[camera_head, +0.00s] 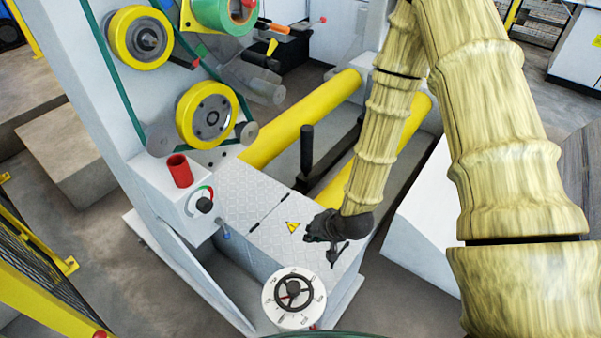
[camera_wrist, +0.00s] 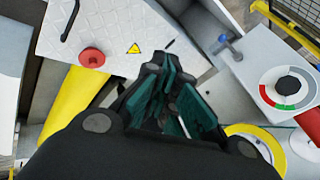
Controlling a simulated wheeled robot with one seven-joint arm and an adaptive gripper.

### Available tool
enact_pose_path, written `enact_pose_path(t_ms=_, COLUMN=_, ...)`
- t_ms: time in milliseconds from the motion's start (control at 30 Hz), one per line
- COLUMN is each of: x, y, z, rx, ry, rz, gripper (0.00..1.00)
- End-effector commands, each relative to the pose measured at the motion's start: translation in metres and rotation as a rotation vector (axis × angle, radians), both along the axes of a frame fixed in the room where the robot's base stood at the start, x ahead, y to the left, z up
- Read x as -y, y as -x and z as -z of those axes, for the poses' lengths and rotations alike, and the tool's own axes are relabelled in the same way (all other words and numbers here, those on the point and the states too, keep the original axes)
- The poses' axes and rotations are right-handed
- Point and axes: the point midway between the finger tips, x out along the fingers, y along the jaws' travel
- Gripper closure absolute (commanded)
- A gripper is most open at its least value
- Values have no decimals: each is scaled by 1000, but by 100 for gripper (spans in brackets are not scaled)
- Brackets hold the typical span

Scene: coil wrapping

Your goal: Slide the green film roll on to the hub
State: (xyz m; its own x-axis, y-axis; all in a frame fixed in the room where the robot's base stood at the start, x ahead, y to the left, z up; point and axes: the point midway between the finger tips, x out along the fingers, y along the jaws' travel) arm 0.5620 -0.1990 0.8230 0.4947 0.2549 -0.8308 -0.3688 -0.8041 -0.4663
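A green roll (camera_head: 212,14) with a red core end shows at the top of the head view, cut off by the frame edge, beside a yellow bracket on the white machine post. Whether it sits on a hub is hidden. No bare hub can be told for sure. My gripper (camera_head: 335,245) is low over the machine's grey plate, far below and right of the green roll. In the wrist view, my gripper (camera_wrist: 178,95) shows dark fingers with teal pads, spread apart with nothing between them. The green roll is not seen in the wrist view.
Two yellow wheels (camera_head: 207,115) and a green belt are on the post. A red cup-like piece (camera_head: 180,171) tops the control box. Yellow rollers (camera_head: 305,117), an upright black handle (camera_head: 307,148) and a white dial (camera_head: 294,298) surround the plate. A red knob (camera_wrist: 92,57) is near my gripper.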

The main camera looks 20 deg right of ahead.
Motion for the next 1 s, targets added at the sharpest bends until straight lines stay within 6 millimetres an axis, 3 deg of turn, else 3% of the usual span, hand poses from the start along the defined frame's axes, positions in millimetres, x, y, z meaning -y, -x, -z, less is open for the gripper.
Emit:
enact_pose_path(t_ms=33, x=1, y=25, z=22, rx=-47, ry=42, rz=-35, gripper=100)
enact_pose_path(t_ms=200, x=8, y=105, z=78, rx=-192, ry=182, rz=-171, gripper=100)
enact_pose_path(t_ms=400, x=19, y=192, z=119, rx=-342, ry=307, rz=-335, gripper=100)
enact_pose_path(t_ms=500, x=24, y=224, z=129, rx=-394, ry=346, rz=-398, gripper=100)
enact_pose_path(t_ms=700, x=28, y=253, z=137, rx=-445, ry=381, rz=-462, gripper=100)
enact_pose_path(t_ms=1000, x=28, y=256, z=138, rx=-450, ry=384, rz=-468, gripper=98)
